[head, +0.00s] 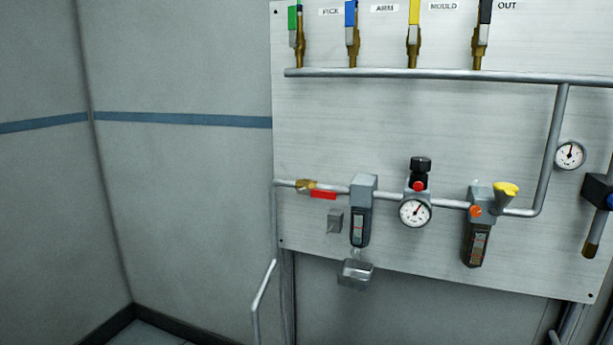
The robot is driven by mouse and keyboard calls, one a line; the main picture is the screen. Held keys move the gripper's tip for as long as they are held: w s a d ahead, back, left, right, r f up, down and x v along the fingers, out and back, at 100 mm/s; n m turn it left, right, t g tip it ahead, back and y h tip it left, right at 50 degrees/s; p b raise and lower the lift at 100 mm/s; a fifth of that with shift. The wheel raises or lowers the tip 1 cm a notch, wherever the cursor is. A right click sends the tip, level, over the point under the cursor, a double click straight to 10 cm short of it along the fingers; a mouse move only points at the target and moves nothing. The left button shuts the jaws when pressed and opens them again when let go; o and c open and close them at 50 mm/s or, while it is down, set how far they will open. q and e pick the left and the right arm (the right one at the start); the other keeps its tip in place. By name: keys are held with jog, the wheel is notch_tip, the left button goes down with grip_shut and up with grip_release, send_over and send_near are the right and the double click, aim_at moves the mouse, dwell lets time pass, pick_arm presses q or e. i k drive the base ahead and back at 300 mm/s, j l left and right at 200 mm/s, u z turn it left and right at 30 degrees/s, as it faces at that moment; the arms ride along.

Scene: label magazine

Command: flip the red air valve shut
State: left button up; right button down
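The red air valve has a brass body (305,186) on the lower pipe, near the left edge of the pale panel. Its flat red handle (323,195) points right and lies roughly along the pipe, slightly below it. Nothing covers the handle. Neither of my grippers shows in the head view.
Right of the valve on the pipe are a grey filter (361,212), a gauge (415,212) with a black-topped regulator (420,165), and a brown-bowled unit (477,240) beside a yellow funnel (505,192). A small clear cup (355,274) sits below. Left of the panel is bare wall.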

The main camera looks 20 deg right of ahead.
aim_at(313, 193)
jog(key=i+l+z, duration=0.1)
jog(key=i, duration=0.9)
